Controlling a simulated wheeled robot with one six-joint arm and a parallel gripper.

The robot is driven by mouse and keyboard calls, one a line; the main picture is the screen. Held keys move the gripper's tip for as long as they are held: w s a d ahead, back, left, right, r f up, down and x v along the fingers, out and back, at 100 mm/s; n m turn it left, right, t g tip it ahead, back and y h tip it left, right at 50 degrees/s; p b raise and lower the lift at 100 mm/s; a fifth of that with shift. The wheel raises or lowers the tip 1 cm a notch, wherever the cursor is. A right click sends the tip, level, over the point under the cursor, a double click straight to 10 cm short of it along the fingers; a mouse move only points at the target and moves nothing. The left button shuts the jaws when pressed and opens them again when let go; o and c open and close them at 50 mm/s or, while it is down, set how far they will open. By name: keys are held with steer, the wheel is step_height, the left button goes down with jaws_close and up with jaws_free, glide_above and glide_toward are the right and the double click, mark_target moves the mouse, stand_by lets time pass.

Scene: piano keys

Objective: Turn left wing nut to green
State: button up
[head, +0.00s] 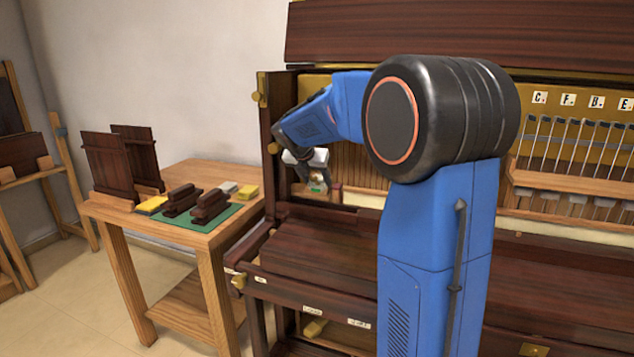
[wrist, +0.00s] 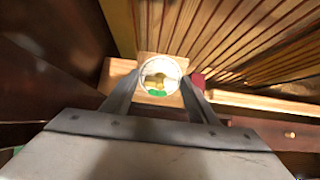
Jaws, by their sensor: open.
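The left wing nut (wrist: 158,80) is brass-coloured and sits in a round, pale-rimmed dial (wrist: 160,62) on a wooden block. A green mark (wrist: 157,92) shows at the bottom of the dial, just below the nut. My gripper (wrist: 161,84) is open, with one finger at each side of the dial. I cannot tell whether the fingers touch the block or the nut. In the head view my gripper (head: 308,164) is inside the open left end of the piano, and the dial's green mark (head: 317,188) shows just below it.
A small red block (wrist: 197,79) is close beside the right finger. Wooden slats (wrist: 230,40) rise behind the dial, and a dark side wall (wrist: 50,80) stands at left. A wooden table (head: 225,235) with dark and yellow blocks stands left of the piano.

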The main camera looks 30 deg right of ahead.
steer(key=shift+s+a+r, duration=0.25)
steer(key=shift+r, duration=0.2)
stand_by(0.4)
steer(key=c, duration=0.8)
